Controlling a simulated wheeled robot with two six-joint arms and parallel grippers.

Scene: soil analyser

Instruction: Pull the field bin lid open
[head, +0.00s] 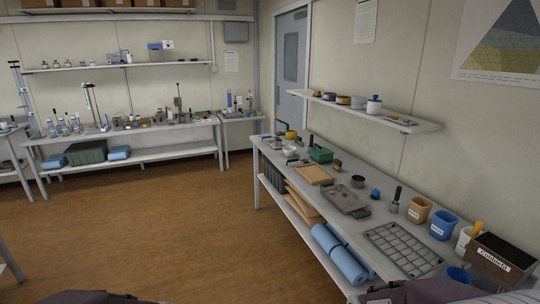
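No bin with a lid can be named for certain as the field bin. A dark green bin (87,153) sits on the lower shelf of the far table, between blue rolls; its lid cannot be made out. Neither gripper is in view. Only purplish parts, probably of my arms, show at the bottom edge.
The right bench carries a wire rack (403,249), a grey tray (346,200), a tan tray (314,174) and several cups, including a blue cup (443,225). Blue rolls (341,256) lie beneath it. The brown floor (150,220) is open towards the far table.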

